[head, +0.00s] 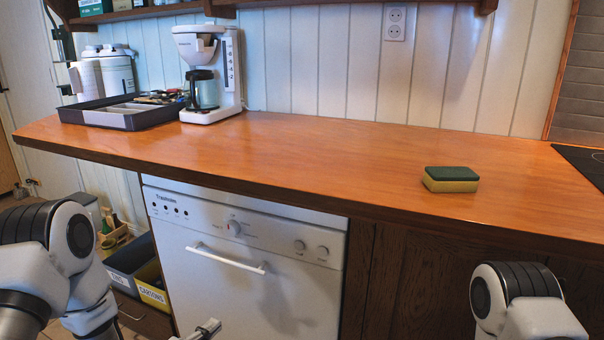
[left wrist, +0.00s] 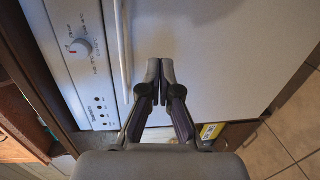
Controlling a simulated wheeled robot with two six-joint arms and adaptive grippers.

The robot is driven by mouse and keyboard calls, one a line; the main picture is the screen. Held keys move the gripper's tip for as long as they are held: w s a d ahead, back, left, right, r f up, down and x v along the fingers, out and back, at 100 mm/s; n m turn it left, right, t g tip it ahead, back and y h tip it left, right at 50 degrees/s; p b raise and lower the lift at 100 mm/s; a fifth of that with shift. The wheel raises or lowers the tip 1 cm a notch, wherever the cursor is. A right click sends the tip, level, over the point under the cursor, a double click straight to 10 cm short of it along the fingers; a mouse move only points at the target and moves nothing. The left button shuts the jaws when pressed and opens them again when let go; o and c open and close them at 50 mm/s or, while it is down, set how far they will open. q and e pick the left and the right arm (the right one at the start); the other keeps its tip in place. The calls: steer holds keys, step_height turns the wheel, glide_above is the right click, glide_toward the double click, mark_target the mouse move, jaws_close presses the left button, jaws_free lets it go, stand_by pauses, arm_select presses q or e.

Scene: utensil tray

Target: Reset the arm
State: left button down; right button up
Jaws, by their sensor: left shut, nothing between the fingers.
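My left gripper shows in the left wrist view (left wrist: 160,70), with its dark fingertips together and nothing between them. It is in front of the white dishwasher (head: 250,260), below the counter. In the head view only a small part of it shows at the bottom edge (head: 208,328). My left arm comes in at the lower left. A link of my right arm shows at the lower right, and the right gripper is out of view.
The wooden counter (head: 310,150) is largely clear. A green and yellow sponge (head: 450,180) lies at its right. A dark utensil tray (head: 130,121), a white coffee maker (head: 226,72) and white canisters (head: 116,70) stand at its left. Labelled bins (head: 150,292) stand beside the dishwasher.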

arm_select(q)
steer(key=s+d+f+m+g+y, duration=0.15)
steer(key=s+f+g, duration=0.35)
steer(key=s+f, duration=0.7)
steer(key=s+a+f+m+g+y, duration=0.2)
steer(key=s+f+m+g, duration=0.35)
steer(key=s, duration=0.45)
steer(key=s+a+f+m+g+y, duration=0.3)
steer(key=s+f+m+g, duration=0.15)
steer(key=s+m, duration=0.4)
step_height(320, 180, up, 25)
steer(key=n+p, duration=0.1)
steer(key=p, duration=2.4)
steer(key=shift+s+d+n, duration=0.3)
steer(key=shift+s+n, duration=0.05)
steer(key=shift+s, duration=0.05)
steer(key=shift+r, duration=0.1)
